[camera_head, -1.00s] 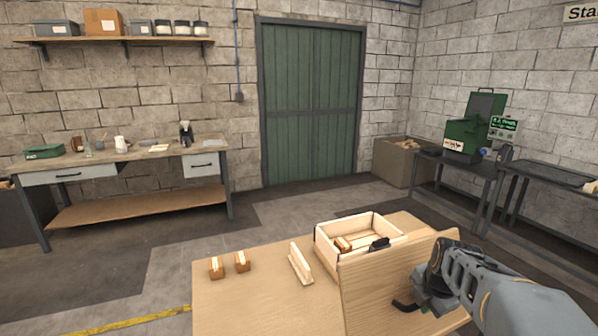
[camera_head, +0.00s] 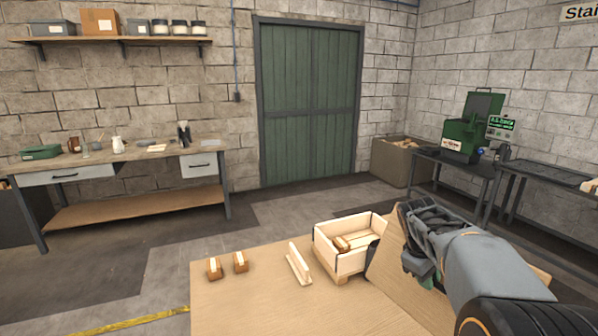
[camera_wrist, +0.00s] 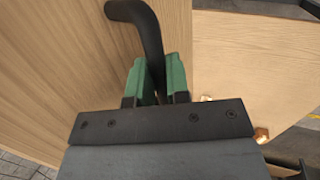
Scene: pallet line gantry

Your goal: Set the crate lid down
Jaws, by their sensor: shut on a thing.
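The crate lid (camera_head: 385,285) is a light wooden panel with a black bar handle. In the head view it is steeply tilted in front of and to the right of the open crate (camera_head: 329,254). My gripper (camera_head: 419,276) is shut on the handle, partly hidden behind my arm. In the wrist view the green fingers (camera_wrist: 157,78) close around the black handle (camera_wrist: 148,38), with the lid's face (camera_wrist: 55,60) filling the left. I cannot tell whether the lid's lower edge touches the table. The crate is open on top, with a brown-and-cream block (camera_head: 342,243) inside.
The wooden table (camera_head: 245,305) has free room at its front left. A workbench and green doors are far behind.

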